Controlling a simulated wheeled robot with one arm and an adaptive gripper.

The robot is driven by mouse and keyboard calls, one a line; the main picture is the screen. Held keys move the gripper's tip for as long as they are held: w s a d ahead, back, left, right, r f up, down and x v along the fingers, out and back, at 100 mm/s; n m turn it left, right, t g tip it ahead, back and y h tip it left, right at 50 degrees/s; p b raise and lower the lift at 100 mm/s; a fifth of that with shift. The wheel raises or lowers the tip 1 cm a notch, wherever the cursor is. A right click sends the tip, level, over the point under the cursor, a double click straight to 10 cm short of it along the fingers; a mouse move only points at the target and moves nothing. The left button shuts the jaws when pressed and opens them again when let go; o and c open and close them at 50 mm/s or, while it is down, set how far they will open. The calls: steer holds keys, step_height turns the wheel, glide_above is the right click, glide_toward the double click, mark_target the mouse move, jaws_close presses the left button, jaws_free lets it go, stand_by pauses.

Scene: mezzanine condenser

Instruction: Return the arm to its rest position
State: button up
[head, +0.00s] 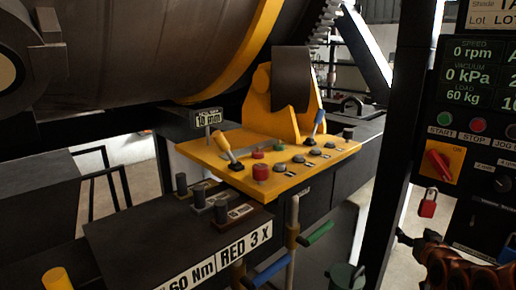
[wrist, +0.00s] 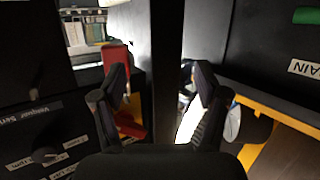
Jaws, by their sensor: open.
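In the wrist view my gripper (wrist: 160,88) has its two dark fingers spread apart, with nothing held between them. A dark post (wrist: 167,60) stands beyond the gap. A red padlock (wrist: 117,56) shows just beyond the left finger, partly hidden by it; I cannot tell whether they touch. In the head view the padlock (head: 428,203) hangs below the red rotary switch (head: 438,164) on its yellow plate. An orange and dark part of my arm shows at the lower right of the head view; the fingers cannot be made out there.
The dark control panel (head: 478,206) stands close at the right. A yellow console (head: 225,170) with levers and buttons juts out at the centre, below a large drum (head: 120,60). A dark upright post (head: 392,130) stands between them. Floor shows beyond the post.

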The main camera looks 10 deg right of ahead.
steer(key=s+a+f+n+g+y, duration=0.1)
steer(key=s+a+f+g+y, duration=0.2)
steer(key=a, duration=0.6)
steer(key=s+a+f+n+g+y, duration=0.1)
steer(key=s+a+f+g, duration=0.25)
steer(key=a, duration=0.65)
steer(key=s+a+r+g, duration=0.1)
steer(key=s+a+g, duration=0.3)
steer(key=s+a, duration=0.4)
steer(key=s+a+r+n+g+y, duration=0.1)
steer(key=s+a+g, duration=0.4)
steer(key=s, duration=1.2)
steer(key=a+r, duration=0.1)
steer(key=a, duration=0.1)
steer(key=shift+a+r+n, duration=0.15)
steer(key=shift+a+n, duration=0.15)
steer(key=shift+a, duration=0.05)
